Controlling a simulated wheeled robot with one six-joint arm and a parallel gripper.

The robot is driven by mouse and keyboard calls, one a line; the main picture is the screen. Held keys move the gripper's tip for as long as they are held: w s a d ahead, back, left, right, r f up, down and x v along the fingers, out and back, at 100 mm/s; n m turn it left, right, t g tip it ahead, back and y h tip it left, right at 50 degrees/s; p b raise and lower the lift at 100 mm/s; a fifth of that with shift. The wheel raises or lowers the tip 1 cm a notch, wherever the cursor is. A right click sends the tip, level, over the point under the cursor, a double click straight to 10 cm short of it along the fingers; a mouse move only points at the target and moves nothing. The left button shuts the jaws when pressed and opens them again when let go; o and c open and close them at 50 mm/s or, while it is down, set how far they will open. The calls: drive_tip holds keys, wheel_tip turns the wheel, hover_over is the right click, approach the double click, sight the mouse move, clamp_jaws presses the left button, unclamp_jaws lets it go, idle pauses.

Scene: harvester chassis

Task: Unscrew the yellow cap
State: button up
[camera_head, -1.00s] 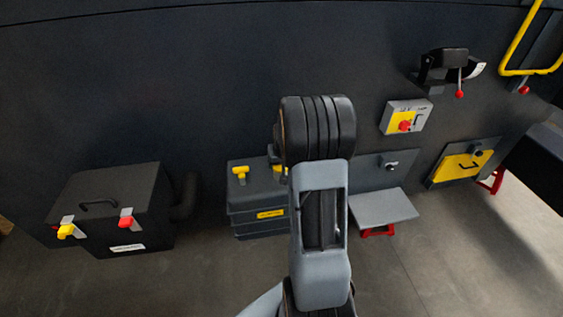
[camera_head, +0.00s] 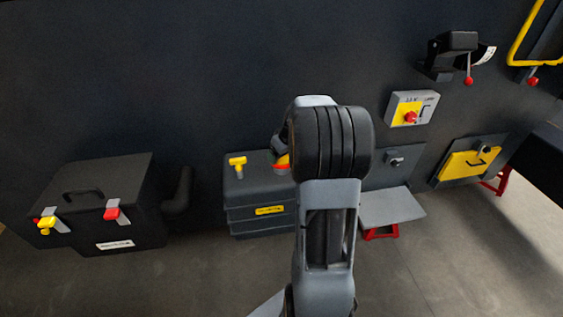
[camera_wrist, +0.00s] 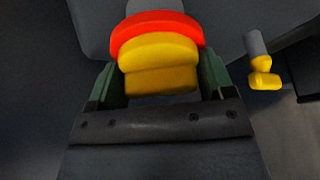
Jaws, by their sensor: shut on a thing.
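The yellow cap (camera_wrist: 158,52) sits between the two green-lined fingers of my gripper (camera_wrist: 160,80) in the wrist view. My gripper is shut on it. A wider red ring (camera_wrist: 150,20) shows beside the cap's far face; I cannot tell whether the two are still joined. In the head view, a small part of the red ring (camera_head: 282,160) shows above the grey box (camera_head: 262,218). My arm hides most of the cap and gripper there.
A yellow T-handle (camera_head: 237,165) stands on the grey box, left of the cap; it also shows in the wrist view (camera_wrist: 263,72). A black battery-like box (camera_head: 108,195) is at the left. A switch panel (camera_head: 412,108) and grey step (camera_head: 391,207) are at the right.

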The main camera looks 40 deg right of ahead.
drive_tip(key=n+b, duration=0.1)
drive_tip(key=n+y+b, duration=0.1)
drive_tip(key=n, duration=0.1)
drive_tip(key=shift+f, duration=0.3)
drive_tip(key=n, duration=0.2)
drive_tip(key=n+g+y, duration=0.1)
drive_tip(key=shift+r+n+b, duration=0.2)
drive_tip(key=shift+n+b, duration=0.2)
drive_tip(key=n+g+y, duration=0.1)
drive_tip(key=n, duration=0.4)
drive_tip(key=shift+r+n+g+y+p, duration=0.2)
drive_tip(key=shift+n+g+y+p, duration=0.1)
drive_tip(key=shift+g+y+p, duration=0.1)
drive_tip(key=n+g, duration=0.1)
drive_tip(key=n, duration=0.1)
drive_tip(key=shift+n, duration=0.4)
drive_tip(key=shift+p, duration=0.3)
drive_tip(key=shift+r, duration=0.1)
drive_tip(key=shift+r+p, duration=1.5)
drive_tip(key=shift+r, duration=0.6)
drive_tip(key=shift+a+f, duration=0.1)
